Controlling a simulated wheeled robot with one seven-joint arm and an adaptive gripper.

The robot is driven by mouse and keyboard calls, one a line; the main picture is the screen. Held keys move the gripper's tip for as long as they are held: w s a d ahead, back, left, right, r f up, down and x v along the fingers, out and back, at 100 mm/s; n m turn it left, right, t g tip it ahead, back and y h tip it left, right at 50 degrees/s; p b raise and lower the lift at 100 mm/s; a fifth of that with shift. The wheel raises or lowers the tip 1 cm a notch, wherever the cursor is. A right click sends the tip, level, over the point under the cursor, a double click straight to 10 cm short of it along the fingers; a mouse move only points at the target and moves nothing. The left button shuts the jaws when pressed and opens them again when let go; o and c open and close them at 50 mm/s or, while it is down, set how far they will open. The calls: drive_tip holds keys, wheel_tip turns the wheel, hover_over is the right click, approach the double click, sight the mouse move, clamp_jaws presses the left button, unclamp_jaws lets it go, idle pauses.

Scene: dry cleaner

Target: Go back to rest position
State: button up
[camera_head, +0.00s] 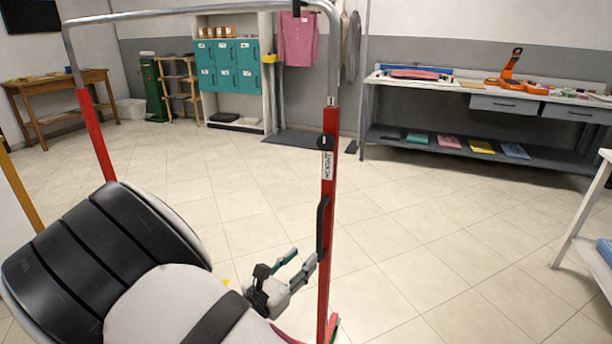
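My gripper (303,262) shows low in the middle of the head camera view, at the end of my pale arm. Its two teal-grey fingers are spread apart with a gap between them, and I see nothing held there. The fingers are close to the right red post of a tall metal frame (328,190); I cannot tell whether they touch it. Much of my arm's lower part is cut off by the picture's bottom edge.
The red frame with its chrome top bar (200,12) stands close in front. A grey workbench (440,88) is at the back right, a white table (590,215) at the right edge. Teal lockers (228,65) and a wooden table (50,82) stand behind. The tiled floor between is clear.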

drive_tip(key=s+d+r+m+g, duration=0.4)
drive_tip(key=s+d+m+g, duration=0.15)
drive_tip(key=d, duration=0.25)
drive_tip(key=s+d+r+m+g, duration=0.4)
drive_tip(key=d+r+m, duration=0.15)
drive_tip(key=d, duration=0.25)
drive_tip(key=s+d+r+m+g, duration=0.4)
drive_tip(key=d+m+g, duration=0.15)
drive_tip(key=d, duration=0.25)
drive_tip(key=s+a+r+m+t+y, duration=0.1)
drive_tip(key=s+r+m+y, duration=0.1)
drive_tip(key=s+m+y, duration=0.6)
drive_tip(key=s+a+r+m+y, duration=0.1)
drive_tip(key=s+r+m, duration=0.3)
drive_tip(key=s, duration=0.9)
wheel_tip(320, 180, up, 13)
drive_tip(key=t+p, duration=0.3)
drive_tip(key=p, duration=1)
drive_tip(key=shift+m+y, duration=0.3)
drive_tip(key=shift+m, duration=0.05)
